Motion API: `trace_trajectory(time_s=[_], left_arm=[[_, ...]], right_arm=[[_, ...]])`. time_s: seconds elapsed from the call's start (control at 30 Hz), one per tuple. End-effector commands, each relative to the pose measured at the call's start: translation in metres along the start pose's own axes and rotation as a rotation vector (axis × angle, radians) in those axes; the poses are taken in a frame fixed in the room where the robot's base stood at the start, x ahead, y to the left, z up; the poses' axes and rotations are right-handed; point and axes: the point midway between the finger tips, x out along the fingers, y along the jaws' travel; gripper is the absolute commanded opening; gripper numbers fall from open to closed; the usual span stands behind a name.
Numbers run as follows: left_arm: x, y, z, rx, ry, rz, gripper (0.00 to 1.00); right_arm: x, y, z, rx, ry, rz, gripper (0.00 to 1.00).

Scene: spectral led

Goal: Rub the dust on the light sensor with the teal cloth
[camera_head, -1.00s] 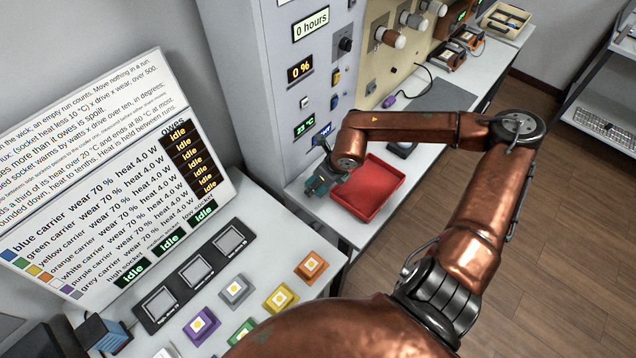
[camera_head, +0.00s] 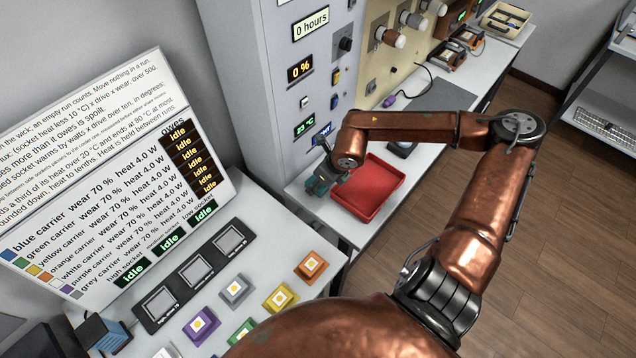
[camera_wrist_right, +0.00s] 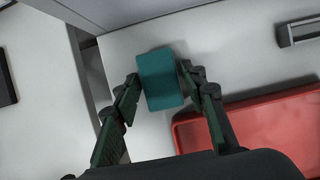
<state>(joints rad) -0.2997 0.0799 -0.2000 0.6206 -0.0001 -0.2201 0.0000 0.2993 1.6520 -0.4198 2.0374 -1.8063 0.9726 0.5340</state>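The teal cloth (camera_wrist_right: 161,80) shows in the right wrist view as a small teal block between the fingertips of my right gripper (camera_wrist_right: 160,82). Both fingers meet its sides, so the gripper looks shut on it. In the head view my right gripper (camera_head: 318,184) is low at the front of the grey cabinet, left of the red tray, and the cloth is hard to tell from the fingers there. I cannot make out the light sensor or any dust. My left gripper is not in view.
A red tray (camera_head: 396,193) lies on the white bench right beside my gripper. The grey cabinet (camera_head: 250,80) rises close behind it. A sign board (camera_head: 120,180), a black socket strip (camera_head: 195,272) and several coloured carriers, including an orange one (camera_head: 310,266), are at left.

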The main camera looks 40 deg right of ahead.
Motion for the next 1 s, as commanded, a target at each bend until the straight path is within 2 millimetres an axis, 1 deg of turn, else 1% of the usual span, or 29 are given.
trace_trajectory(time_s=[0.27, 0.57, 0.77, 0.87, 1.0], left_arm=[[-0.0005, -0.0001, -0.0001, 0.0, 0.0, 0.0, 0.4], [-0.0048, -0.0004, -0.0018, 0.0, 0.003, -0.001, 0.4], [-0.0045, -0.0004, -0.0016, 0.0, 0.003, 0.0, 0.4], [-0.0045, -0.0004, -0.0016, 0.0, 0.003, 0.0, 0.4], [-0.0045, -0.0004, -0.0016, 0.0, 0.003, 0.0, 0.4]], right_arm=[[-0.001, 0.0001, 0.0006, 0.0, 0.0, 0.0, 0.39], [-0.0093, -0.0001, 0.0039, -0.001, -0.001, -0.001, 0.39], [-0.0091, -0.0001, 0.0038, 0.0, 0.0, 0.0, 0.39], [-0.009, 0.0, 0.0038, 0.0, 0.0, 0.0, 0.34], [-0.009, 0.0, 0.0038, 0.0, 0.0, 0.0, 0.24]])
